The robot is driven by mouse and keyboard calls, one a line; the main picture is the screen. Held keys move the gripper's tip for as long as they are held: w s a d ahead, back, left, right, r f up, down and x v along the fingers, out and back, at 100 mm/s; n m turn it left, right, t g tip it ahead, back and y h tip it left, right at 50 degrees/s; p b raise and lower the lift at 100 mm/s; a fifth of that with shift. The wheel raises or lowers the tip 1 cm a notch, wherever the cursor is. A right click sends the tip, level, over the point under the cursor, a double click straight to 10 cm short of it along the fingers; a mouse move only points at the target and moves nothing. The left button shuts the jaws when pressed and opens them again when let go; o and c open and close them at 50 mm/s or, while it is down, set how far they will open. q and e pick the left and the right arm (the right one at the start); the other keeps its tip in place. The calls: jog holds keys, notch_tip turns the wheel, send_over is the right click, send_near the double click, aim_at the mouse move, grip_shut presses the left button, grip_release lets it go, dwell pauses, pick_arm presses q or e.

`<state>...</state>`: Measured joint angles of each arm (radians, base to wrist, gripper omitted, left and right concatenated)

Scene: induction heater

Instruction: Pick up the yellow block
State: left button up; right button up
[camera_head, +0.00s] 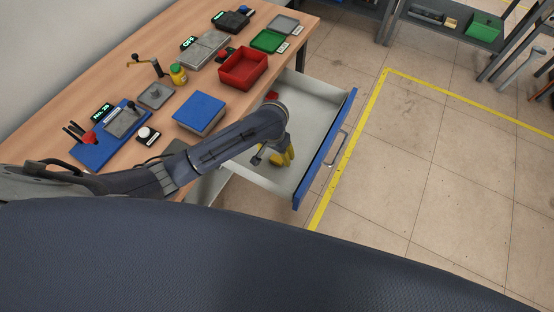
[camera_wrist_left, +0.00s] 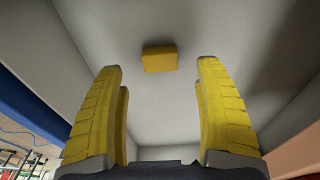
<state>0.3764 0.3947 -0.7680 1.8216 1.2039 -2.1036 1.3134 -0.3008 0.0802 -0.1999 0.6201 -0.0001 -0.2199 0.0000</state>
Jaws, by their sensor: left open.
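The yellow block (camera_wrist_left: 160,59) lies on the grey floor of the open drawer, seen in the left wrist view between and beyond the fingertips. My left gripper (camera_wrist_left: 160,75) is open with its yellow fingers on either side of the view and nothing between them. In the head view my left gripper (camera_head: 276,158) points down inside the drawer (camera_head: 309,84). The block cannot be made out there; my arm and gripper may hide it. My right gripper is in neither view.
The drawer has a blue front (camera_head: 326,150) and raised walls around the gripper. A red object (camera_head: 271,96) lies at its inner edge.

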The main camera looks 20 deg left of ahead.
aim_at(277, 158)
pick_arm(q)
jog(key=shift+w+f, duration=0.2)
jog(key=shift+f, duration=1.1)
jog(key=shift+w+f, duration=0.15)
jog(key=shift+f, duration=1.15)
jog(key=c, duration=1.2)
